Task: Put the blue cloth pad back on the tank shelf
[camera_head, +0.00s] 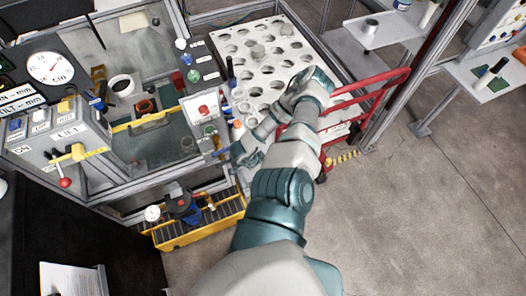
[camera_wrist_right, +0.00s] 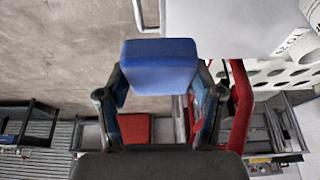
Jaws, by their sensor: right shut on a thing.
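The blue cloth pad (camera_wrist_right: 160,68) is a thick blue block between the fingers of my right gripper (camera_wrist_right: 160,84) in the right wrist view. The gripper is shut on its sides, and the pad is held clear of the floor. In the head view my right arm reaches up from the bottom and bends back down at the wrist, with the gripper (camera_head: 246,152) beside the perforated white board; the pad cannot be made out there. I cannot tell for certain which surface is the tank shelf. My left gripper is not in view.
The perforated board (camera_head: 285,62) holds several cups. A red rail (camera_head: 365,88) stands right of my wrist. Grey shelves (camera_head: 345,48) are at upper right. A yellow crate (camera_head: 205,228) sits low left. A pale flat panel (camera_wrist_right: 235,28) is beyond the pad. The right floor is clear.

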